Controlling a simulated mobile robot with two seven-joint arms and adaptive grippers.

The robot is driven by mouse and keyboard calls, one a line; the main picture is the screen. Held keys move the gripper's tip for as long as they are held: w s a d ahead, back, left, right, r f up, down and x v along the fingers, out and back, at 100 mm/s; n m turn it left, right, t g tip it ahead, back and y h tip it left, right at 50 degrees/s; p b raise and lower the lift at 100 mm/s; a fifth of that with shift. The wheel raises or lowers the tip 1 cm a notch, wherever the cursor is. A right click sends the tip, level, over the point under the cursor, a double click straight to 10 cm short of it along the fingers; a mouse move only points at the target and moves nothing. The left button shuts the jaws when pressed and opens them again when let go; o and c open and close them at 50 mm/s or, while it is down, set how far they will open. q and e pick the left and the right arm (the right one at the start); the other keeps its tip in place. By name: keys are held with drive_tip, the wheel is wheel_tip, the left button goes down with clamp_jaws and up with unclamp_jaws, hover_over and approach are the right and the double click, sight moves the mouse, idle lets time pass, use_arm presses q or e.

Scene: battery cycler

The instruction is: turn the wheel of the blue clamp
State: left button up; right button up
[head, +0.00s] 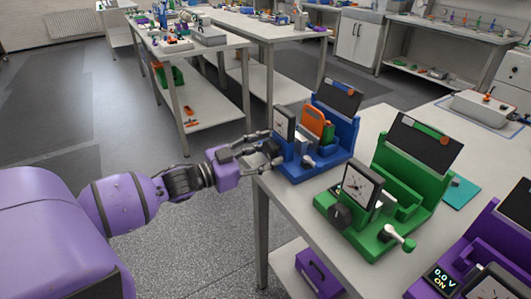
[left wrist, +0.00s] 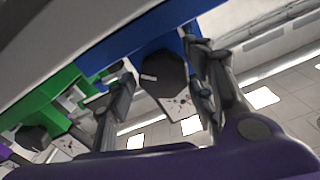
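The blue clamp (head: 345,132) stands at the left end of the near table. It has a dial (head: 284,122) and a white-tipped lever (head: 308,161). Its dark, many-sided wheel (left wrist: 163,80) shows in the left wrist view, with a white mark on its face; in the head view the fingers largely cover it. My left gripper (head: 267,147) is at the wheel side of the clamp. In the left wrist view its two fingers (left wrist: 160,100) are apart, one on each side of the wheel. I see a gap on the left; contact on the right is unclear. My right gripper is out of view.
A green clamp (head: 395,195) with its own wheel and lever stands to the right of the blue one, and a purple one (head: 510,240) farther right. An orange piece (head: 313,121) sits in the blue clamp. Open floor (head: 200,245) lies left of the table.

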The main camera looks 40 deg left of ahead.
use_arm(q)
drive_tip(key=c, duration=0.8)
drive_tip(key=shift+r+m+p, duration=0.15)
drive_tip(key=shift+m+p, duration=0.25)
drive_tip(key=shift+m, duration=0.2)
drive_tip(key=shift+m+p, duration=0.35)
drive_tip(key=shift+m, duration=0.95)
drive_tip(key=shift+f+m, duration=0.3)
drive_tip(key=shift+m, duration=0.1)
drive_tip(key=o, duration=1.1)
drive_tip(key=shift+d, duration=0.1)
